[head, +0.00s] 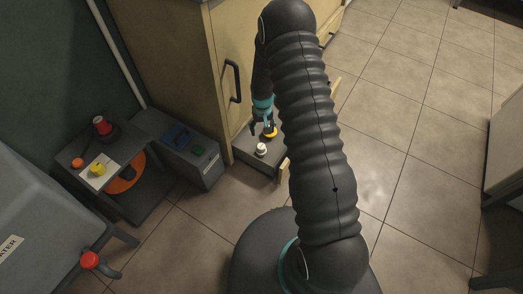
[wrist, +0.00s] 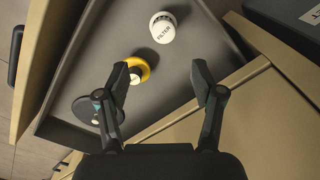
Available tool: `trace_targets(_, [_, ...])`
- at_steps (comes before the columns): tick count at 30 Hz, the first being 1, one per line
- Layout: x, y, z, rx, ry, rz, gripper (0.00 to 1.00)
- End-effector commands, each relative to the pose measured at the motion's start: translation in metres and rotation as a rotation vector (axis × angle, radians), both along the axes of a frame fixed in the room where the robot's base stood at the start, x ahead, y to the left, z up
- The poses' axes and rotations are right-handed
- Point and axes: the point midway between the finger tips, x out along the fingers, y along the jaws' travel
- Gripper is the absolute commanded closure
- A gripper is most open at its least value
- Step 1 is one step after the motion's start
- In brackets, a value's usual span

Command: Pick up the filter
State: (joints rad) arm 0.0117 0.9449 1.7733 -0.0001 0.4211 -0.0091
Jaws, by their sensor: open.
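The filter is a small white cylinder with a dark band and the word FILTER on it. In the wrist view the filter (wrist: 163,30) stands in an open grey drawer (wrist: 105,50), beyond my fingertips. In the head view the filter (head: 262,149) sits near the front of the drawer. My gripper (wrist: 161,74) is open, with nothing between its fingers, and its fingers point toward the filter without touching it.
A yellow ring-like object (wrist: 144,68) lies by the left finger, with a dark disc (wrist: 86,110) partly behind that finger. The drawer walls and beige cabinet (head: 190,60) are close by. A grey box (head: 187,146) and a low stand (head: 75,157) are left.

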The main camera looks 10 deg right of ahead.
Motion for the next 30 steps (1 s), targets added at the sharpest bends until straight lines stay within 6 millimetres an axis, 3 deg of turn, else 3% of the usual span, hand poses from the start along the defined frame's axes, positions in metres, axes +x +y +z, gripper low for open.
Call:
trace_targets(9, [-0.001, 0.000, -0.056, 0.000, 0.003, 0.000, 0.33])
trace_targets(17, [-0.001, 0.001, -0.072, 0.000, 0.002, 0.000, 0.33])
trace_targets(25, [-0.004, 0.006, -0.108, 0.000, 0.004, -0.001, 0.33])
trace_targets(30, [-0.004, 0.006, -0.120, 0.000, 0.003, -0.001, 0.33])
